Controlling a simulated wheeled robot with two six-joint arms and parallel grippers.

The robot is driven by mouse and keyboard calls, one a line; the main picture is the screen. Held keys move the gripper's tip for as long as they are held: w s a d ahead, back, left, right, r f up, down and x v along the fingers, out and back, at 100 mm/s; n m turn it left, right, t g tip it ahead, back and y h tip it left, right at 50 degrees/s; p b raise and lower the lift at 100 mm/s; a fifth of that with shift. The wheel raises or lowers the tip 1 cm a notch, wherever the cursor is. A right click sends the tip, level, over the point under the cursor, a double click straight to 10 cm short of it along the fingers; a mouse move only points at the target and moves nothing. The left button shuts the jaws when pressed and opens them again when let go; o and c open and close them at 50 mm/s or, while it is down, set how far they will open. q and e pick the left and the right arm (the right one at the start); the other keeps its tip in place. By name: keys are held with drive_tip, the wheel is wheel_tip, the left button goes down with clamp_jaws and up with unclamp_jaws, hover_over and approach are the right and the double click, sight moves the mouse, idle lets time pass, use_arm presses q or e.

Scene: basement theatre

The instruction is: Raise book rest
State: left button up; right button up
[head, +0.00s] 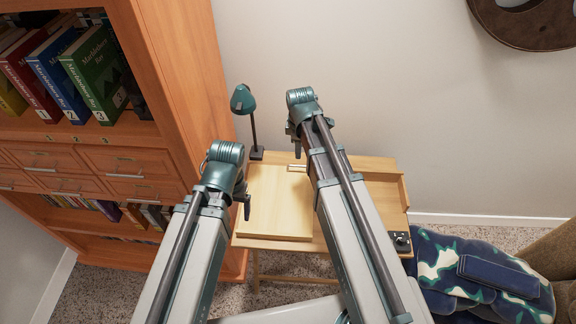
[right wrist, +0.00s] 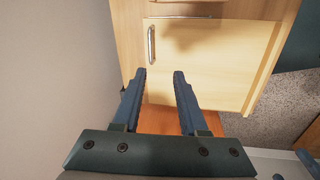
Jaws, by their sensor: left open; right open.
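The book rest (head: 275,210) is a pale wooden board that looks flat on the small desk. It also shows in the right wrist view (right wrist: 205,65), with a metal handle (right wrist: 151,45) near its edge. My right gripper (head: 297,148) is over the back of the desk. In the right wrist view its fingers (right wrist: 160,76) are apart and empty, pointing toward the handle; contact does not show. My left gripper (head: 245,203) is open by the left edge of the board. My right arm hides part of the desk.
A green lamp (head: 243,100) stands at the desk's back left. A wooden bookcase (head: 185,70) with books is close on the left. A dark box with knobs (head: 401,241) sits at the desk's right front. A blue patterned seat (head: 480,275) stands right of the desk.

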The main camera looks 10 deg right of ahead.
sight(299, 166)
use_arm(q)
drive_tip(key=shift+s+a+f, duration=0.1)
drive_tip(key=shift+a, duration=0.25)
use_arm(e)
drive_tip(key=shift+w+d+n, duration=0.2)
drive_tip(key=shift+w+n, duration=0.15)
drive_tip(key=shift+w, duration=0.1)
drive_tip(key=shift+w+d+n, duration=0.2)
drive_tip(key=shift+w+n, duration=0.15)
drive_tip(key=shift+w, duration=0.1)
use_arm(q)
drive_tip(key=shift+f, duration=0.1)
use_arm(e)
drive_tip(key=shift+f, duration=0.15)
use_arm(q)
wheel_tip(299, 166, down, 13)
drive_tip(key=b, duration=1.3)
drive_tip(key=shift+f+b, duration=0.2)
drive_tip(key=shift+b, duration=0.15)
use_arm(e)
drive_tip(key=w+f, duration=0.1)
drive_tip(key=f, duration=0.8)
drive_tip(key=w+f, duration=0.1)
drive_tip(key=f, duration=0.3)
drive_tip(key=shift+w+d+f, duration=0.2)
drive_tip(key=shift+w+d, duration=0.1)
drive_tip(key=shift+d, duration=0.05)
